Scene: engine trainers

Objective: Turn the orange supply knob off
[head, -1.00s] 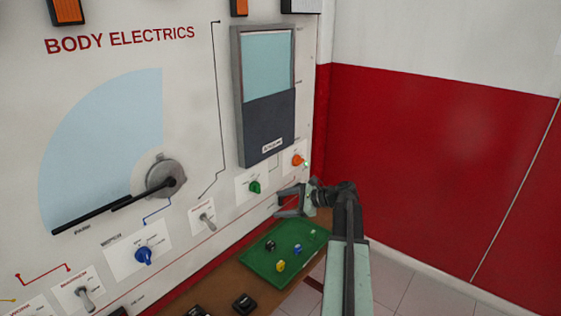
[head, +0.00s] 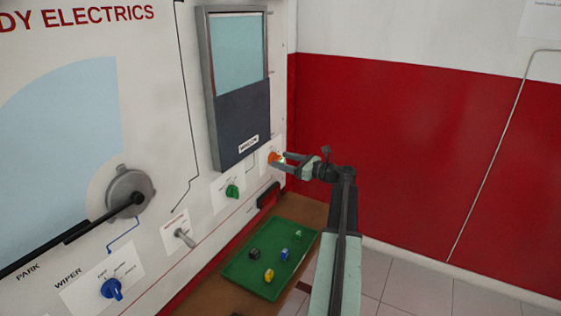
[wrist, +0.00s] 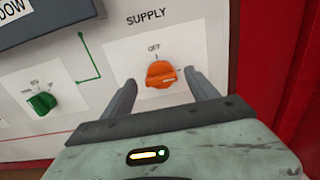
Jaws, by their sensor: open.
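The orange supply knob (wrist: 161,74) sits on a white plate under the word SUPPLY in the wrist view. Its white mark points to the right, away from the OFF label above it. In the head view the knob (head: 274,157) is at the lower right of the panel. My gripper (head: 282,162) is open at the knob. In the wrist view the fingers of my gripper (wrist: 162,86) stand one on each side of the knob, with gaps showing. I cannot tell whether the fingertips reach the panel.
A green knob (head: 232,191) is left of the supply knob, below the grey-framed window (head: 240,125). A green tray (head: 237,279) with several small parts lies on a brown bench below. The red wall (head: 400,150) stands to the right. A blue wiper knob (head: 111,289) is lower left.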

